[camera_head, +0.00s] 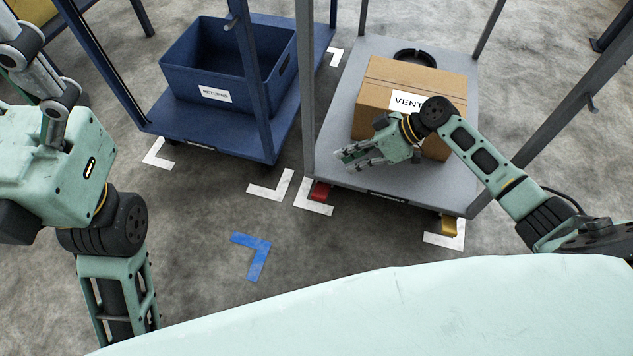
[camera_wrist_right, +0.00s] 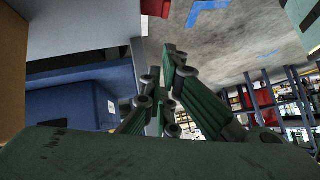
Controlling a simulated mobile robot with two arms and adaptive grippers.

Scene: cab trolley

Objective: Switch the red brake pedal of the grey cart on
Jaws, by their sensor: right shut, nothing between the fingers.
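The grey cart (camera_head: 395,185) stands right of the middle in the head view. Its red brake pedal (camera_head: 320,191) sticks out low at the cart's front left corner, by a white floor mark; the red part at the top of the right wrist view (camera_wrist_right: 155,8) looks like the same pedal. My right gripper (camera_head: 345,158) is shut and empty, above the cart's front edge, beside the cardboard box and apart from the pedal. My left arm comes in at the left of the head view, but its fingers are out of the picture.
A cardboard box (camera_head: 385,85) and a black ring (camera_head: 415,57) lie on the grey cart. A yellow pedal (camera_head: 449,225) is at its front right corner. A blue cart (camera_head: 215,136) with a blue bin (camera_head: 190,85) stands left. Grey posts rise at the cart corners.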

